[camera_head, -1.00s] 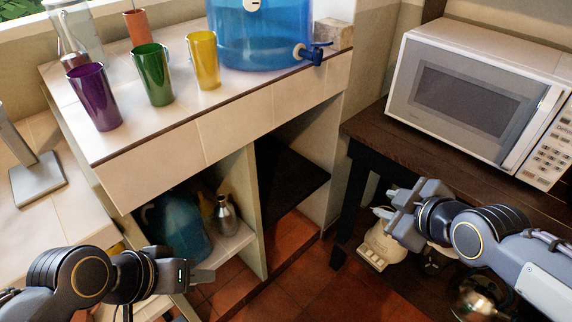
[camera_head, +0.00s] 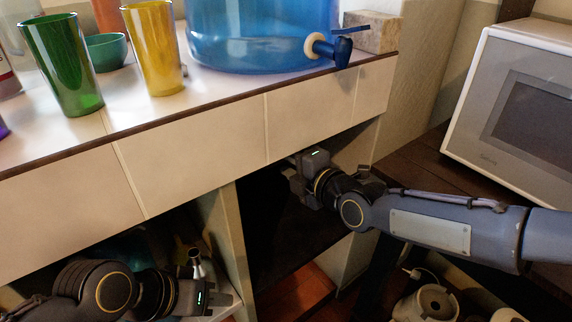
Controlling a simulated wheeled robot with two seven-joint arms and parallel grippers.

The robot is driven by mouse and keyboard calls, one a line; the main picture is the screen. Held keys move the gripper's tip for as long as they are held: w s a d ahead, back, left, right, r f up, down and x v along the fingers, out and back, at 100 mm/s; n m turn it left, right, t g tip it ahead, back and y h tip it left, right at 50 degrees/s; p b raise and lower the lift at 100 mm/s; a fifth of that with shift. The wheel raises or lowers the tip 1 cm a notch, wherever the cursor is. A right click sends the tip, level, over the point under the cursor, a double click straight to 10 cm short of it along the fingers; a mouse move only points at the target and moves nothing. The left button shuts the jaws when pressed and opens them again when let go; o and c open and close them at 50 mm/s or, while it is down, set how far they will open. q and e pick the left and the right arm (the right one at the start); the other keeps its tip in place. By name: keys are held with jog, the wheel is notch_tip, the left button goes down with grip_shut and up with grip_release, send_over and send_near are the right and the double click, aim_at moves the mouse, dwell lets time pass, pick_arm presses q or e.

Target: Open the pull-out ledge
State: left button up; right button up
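No part stands out clearly as the pull-out ledge. Below the counter's tiled front (camera_head: 195,155) is an open bay with a dark board (camera_head: 285,230) inside it. The board looks level with the bay; I see no handle on it. My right gripper (camera_head: 296,178) is at the bay's opening, just under the tiled front and above the dark board. I cannot tell whether it touches anything, and its fingers are mostly hidden. My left gripper (camera_head: 196,298) is low at the left, in front of the lower shelf, with its fingers not clear.
The counter holds a green cup (camera_head: 62,65), a yellow cup (camera_head: 153,48), a teal bowl (camera_head: 107,51) and a blue water jug (camera_head: 262,35) with a tap near the edge. A white microwave (camera_head: 515,100) stands at right. A pale appliance (camera_head: 428,303) sits low at right.

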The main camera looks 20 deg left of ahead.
jog(key=shift+w+a+f, duration=0.15)
jog(key=shift+w+a, duration=0.2)
jog(key=shift+a, duration=0.15)
grip_shut()
jog(key=shift+d, duration=0.15)
